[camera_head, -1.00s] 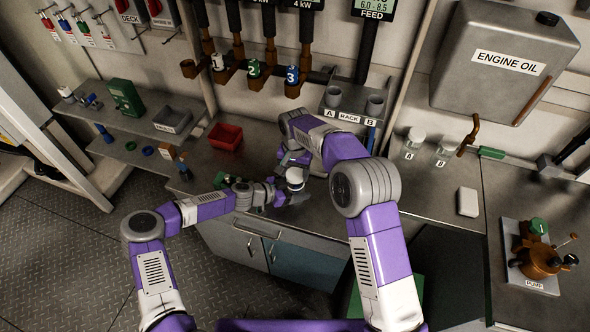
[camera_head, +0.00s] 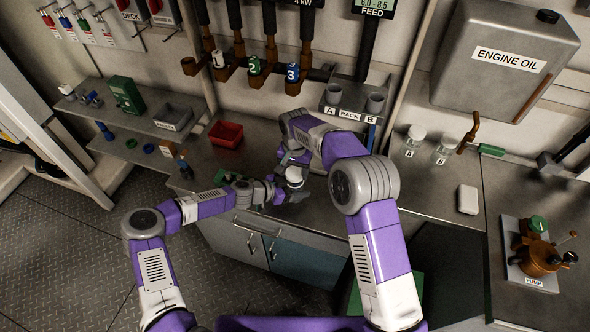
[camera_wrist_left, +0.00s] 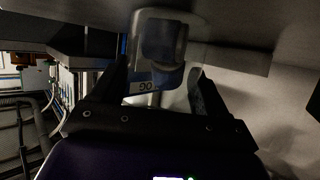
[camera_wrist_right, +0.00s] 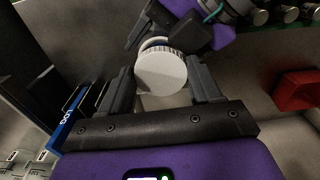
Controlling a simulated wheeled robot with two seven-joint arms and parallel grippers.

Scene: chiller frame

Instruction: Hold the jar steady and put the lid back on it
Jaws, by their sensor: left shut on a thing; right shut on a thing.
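A small clear jar (camera_head: 295,184) is at the front of the metal counter, with a white lid (camera_head: 294,172) at its top. My left gripper (camera_head: 283,195) is shut around the jar from the left. The left wrist view shows the clear jar (camera_wrist_left: 162,45) between the fingers. My right gripper (camera_head: 302,172) is shut on the lid; in the right wrist view the round white lid (camera_wrist_right: 161,72) sits between its fingers, with my left gripper (camera_wrist_right: 172,27) just beyond. The lid covers most of the jar there, and I cannot tell whether it is seated or slightly above.
A red bin (camera_head: 226,134) stands behind on the counter. A rack (camera_head: 352,101) with two cups is at the back. Two lidded jars, A (camera_head: 414,139) and B (camera_head: 445,149), stand to the right. A blue binder (camera_wrist_right: 68,118) shows at lower left in the right wrist view.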

